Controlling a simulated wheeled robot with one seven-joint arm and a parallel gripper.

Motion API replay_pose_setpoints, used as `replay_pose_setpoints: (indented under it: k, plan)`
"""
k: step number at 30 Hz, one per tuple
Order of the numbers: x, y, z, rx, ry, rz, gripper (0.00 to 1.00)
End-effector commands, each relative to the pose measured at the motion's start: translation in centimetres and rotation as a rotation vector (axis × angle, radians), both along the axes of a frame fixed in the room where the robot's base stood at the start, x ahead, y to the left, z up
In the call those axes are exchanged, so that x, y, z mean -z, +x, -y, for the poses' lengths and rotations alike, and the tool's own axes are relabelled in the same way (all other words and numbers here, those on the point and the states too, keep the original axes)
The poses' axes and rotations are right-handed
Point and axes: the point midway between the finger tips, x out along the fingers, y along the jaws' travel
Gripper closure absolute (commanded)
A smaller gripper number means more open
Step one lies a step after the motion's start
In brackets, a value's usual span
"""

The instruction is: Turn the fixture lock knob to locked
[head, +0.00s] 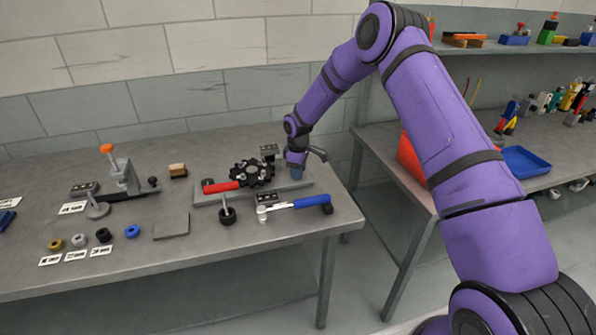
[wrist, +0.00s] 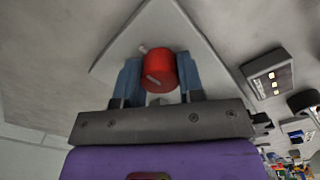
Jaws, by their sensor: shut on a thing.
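A red lock knob (wrist: 158,72) with a pale mark on its face sits between the two blue fingers of my gripper (wrist: 160,80) in the wrist view. The fingers are shut on its sides. A small grey peg or pointer shows just beyond it. The knob is at a corner of the pale fixture plate (wrist: 120,58). In the head view my gripper (head: 296,170) points down at the right end of the fixture plate (head: 213,197), and the knob is hidden there. A black toothed disc (head: 252,173) and a red handle (head: 220,187) are on the plate to the left.
A dark box with small lights (wrist: 268,73) stands beside the plate. A blue-handled tool (head: 305,202) lies in front of the plate. A grey clamp stand (head: 126,178) and several coloured rings (head: 132,231) are to the left. A second bench with a blue tray (head: 525,167) is at right.

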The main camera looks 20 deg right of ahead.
Motion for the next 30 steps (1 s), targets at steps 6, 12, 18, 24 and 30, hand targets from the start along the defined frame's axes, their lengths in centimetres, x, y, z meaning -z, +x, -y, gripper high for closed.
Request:
replay_pose_setpoints:
  k: [6,12,18,24,30]
  plan:
    - [0.0,0.0,0.0,-0.007,0.000,0.000,0.88]
    - [0.0,0.0,0.0,-0.006,0.000,0.000,0.88]
    - [0.0,0.0,0.0,-0.006,0.000,0.000,0.39]
    - [-0.1,0.0,0.0,-0.005,0.000,0.000,0.39]
    - [-2.1,0.1,0.0,-0.004,-0.001,0.003,0.39]
